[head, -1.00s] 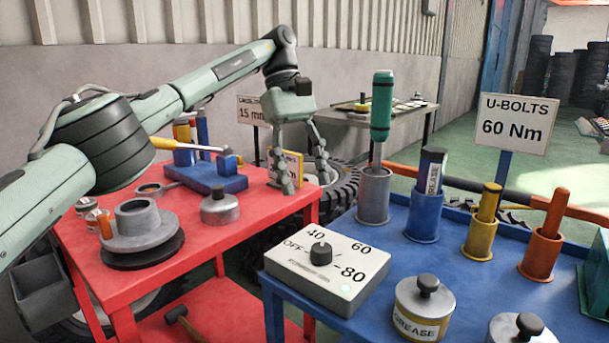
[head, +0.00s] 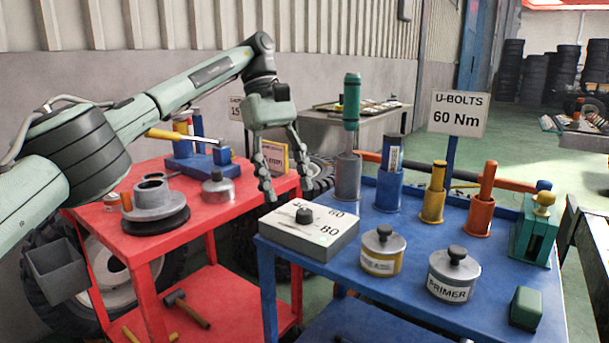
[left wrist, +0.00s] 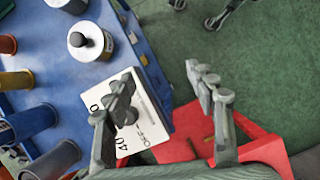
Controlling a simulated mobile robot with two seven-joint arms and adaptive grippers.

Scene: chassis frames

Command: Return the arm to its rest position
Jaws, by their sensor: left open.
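My left arm reaches in from the left in the head view, over the red table (head: 110,205). My left gripper (head: 288,183) is open and empty, its fingers pointing down near the left edge of the white dial box (head: 318,243). In the left wrist view my gripper (left wrist: 165,98) has its fingers spread, with one in front of the dial box (left wrist: 100,97) and the other over the red surface and green floor. The box's dial (head: 304,216) is partly behind a fingertip's side in the wrist view. My right gripper is not in view.
The blue table (head: 400,285) holds a grease tin (head: 381,258), a primer tin (head: 453,280), several upright holders and a green vise (head: 535,235). A U-bolts sign (head: 458,113) stands behind. A grey hub (head: 153,202) and a round tin (head: 217,190) sit on the red table.

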